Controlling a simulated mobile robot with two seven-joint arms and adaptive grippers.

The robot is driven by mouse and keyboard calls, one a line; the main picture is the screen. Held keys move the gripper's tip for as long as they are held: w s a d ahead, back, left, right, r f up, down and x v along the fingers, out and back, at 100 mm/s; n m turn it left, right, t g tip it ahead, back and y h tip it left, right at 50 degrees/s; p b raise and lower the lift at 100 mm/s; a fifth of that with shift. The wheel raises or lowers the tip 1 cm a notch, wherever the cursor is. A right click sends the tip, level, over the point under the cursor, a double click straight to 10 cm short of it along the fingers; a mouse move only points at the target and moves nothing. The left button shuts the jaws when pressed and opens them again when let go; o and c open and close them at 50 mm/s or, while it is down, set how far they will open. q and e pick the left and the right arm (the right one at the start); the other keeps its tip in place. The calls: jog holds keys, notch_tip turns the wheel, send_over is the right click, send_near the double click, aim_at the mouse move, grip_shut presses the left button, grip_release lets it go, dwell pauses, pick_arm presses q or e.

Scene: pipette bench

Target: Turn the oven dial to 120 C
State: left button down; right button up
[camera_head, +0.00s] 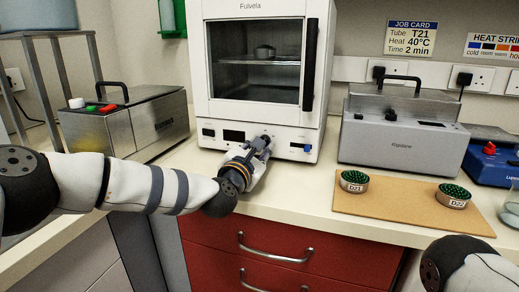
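The white oven (315,75) stands at the back centre of the bench with its glass door shut. Its lower front panel (285,145) has a dark display (234,135) at left and a small blue part at right. My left gripper (262,143) is at the middle of this panel, with its fingertips close against it. The gripper covers that part of the panel. I cannot make out the dial or whether the fingers are open or shut on it. Of my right arm only a link shows at bottom right; its gripper is out of view.
A metal bath (150,118) stands left of the oven and a grey heating unit (405,135) right of it. A tan board (390,210) holds two round green-topped containers, D21 (354,182) and D22 (453,196). A blue device (488,160) is at far right. Red drawers are below.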

pick_arm(q)
jog(key=shift+m, duration=0.5)
jog(key=c, duration=1.5)
grip_release()
jog(key=shift+o, duration=0.2)
jog(key=v, duration=1.2)
jog(key=shift+r, duration=0.1)
